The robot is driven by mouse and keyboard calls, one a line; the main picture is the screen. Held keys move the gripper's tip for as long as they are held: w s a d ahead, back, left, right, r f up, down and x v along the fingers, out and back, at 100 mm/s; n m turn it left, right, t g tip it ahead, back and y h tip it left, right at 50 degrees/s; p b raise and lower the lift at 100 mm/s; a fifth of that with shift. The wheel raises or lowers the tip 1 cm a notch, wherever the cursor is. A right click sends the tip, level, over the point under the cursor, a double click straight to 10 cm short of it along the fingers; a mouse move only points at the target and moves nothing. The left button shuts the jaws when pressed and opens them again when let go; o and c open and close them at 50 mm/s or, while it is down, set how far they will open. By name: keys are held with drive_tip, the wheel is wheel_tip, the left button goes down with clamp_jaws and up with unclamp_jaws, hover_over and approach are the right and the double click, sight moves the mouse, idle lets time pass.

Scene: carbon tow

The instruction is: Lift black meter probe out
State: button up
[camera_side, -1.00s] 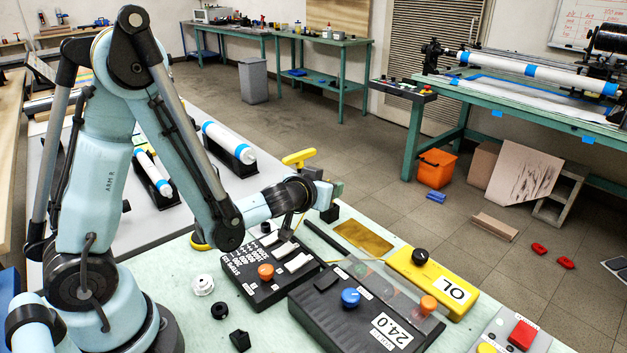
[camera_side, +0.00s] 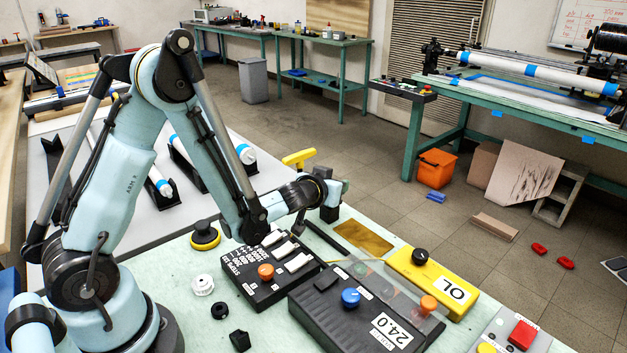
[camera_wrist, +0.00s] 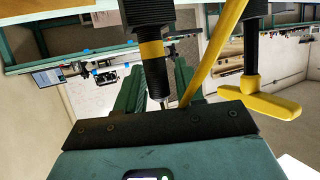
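The black meter probe (camera_wrist: 155,75) shows in the wrist view as an upright dark rod with a yellow band and a thin metal end. I see no clear grip. In the side view my gripper (camera_side: 335,187) is above the bench behind the black switch box, with a small black piece (camera_side: 328,213) just below it. The fingertips are too small there to judge contact.
A yellow T-handle (camera_side: 299,158) stands close behind my wrist; it also shows in the wrist view (camera_wrist: 262,103). The black switch box (camera_side: 265,287), the black 24.0 unit (camera_side: 325,310) and the yellow OL meter (camera_side: 405,270) stand in front. A brass-coloured plate (camera_side: 363,238) lies flat nearby.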

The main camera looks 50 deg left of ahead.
clamp_jaws()
drive_tip(key=shift+r, duration=2.5)
drive_tip(key=s+d+r+m+h, duration=0.2)
drive_tip(key=s+d+r, duration=0.1)
drive_tip(key=s+r, duration=0.3)
drive_tip(key=s+d+r+m+t+h, duration=0.1)
drive_tip(key=s+d+r+m+h, duration=0.1)
drive_tip(key=s+r, duration=0.4)
drive_tip(key=d+h, duration=0.1)
drive_tip(key=d, duration=0.1)
drive_tip(key=shift+s+d, duration=0.2)
drive_tip(key=shift+d, duration=0.1)
